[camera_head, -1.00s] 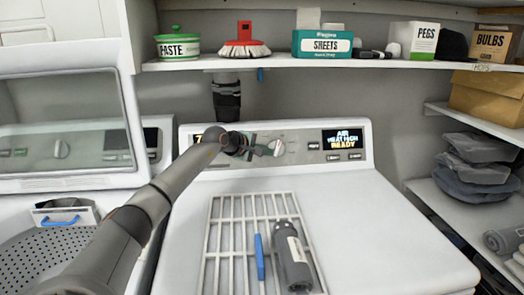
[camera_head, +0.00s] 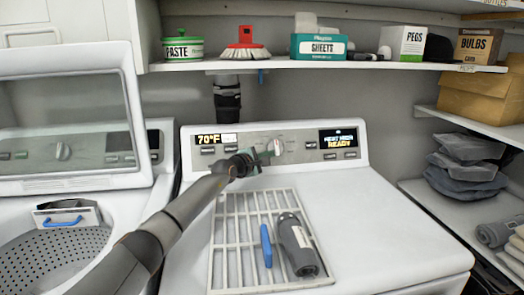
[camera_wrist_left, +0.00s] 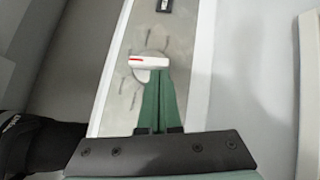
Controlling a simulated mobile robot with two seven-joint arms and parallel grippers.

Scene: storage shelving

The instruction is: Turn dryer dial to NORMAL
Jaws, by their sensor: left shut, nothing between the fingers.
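The dryer dial (camera_head: 277,147) is a pale round knob on the grey control panel of the white dryer (camera_head: 400,235). In the left wrist view the dial (camera_wrist_left: 148,62) shows a white bar handle with a red mark at its left end, and dark marks around it. My left gripper (camera_head: 264,158) has green fingers. They are shut and empty, their tips (camera_wrist_left: 158,72) at the near edge of the dial, overlapping its handle in the picture; whether they touch is unclear. The right display (camera_head: 338,139) reads HEAT HIGH, READY, with a small unreadable top line. My right gripper is not in view.
A shelf (camera_head: 390,66) with boxes overhangs the panel. An open washer (camera_head: 60,200) stands at the left. The dryer's right top is clear.

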